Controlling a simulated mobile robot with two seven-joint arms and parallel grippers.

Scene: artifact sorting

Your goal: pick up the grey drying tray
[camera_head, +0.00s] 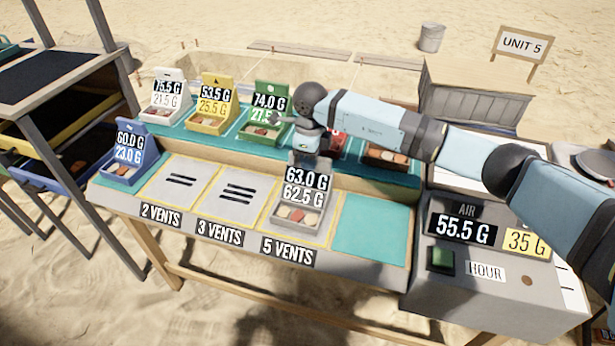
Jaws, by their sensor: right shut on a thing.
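The grey drying tray (313,222) is at the 5 VENTS square of the bench, with brownish and pale pieces in it. Its upright back plate (306,188) reads 63.0 G over 62.5 G. My right gripper (309,163) reaches in from the right and points down at the top of this back plate. It is shut on the grey drying tray there; its fingertips are small and partly hidden. I cannot tell whether the tray touches the bench or hangs just above it. My left gripper is not in view.
White (166,114), yellow (207,124) and green (263,130) trays stand on the back shelf; red and orange ones are partly behind my arm. A blue tray (122,172) stands at left. The 2 VENTS, 3 VENTS and teal (370,228) squares are empty. A scale box (450,285) stands right.

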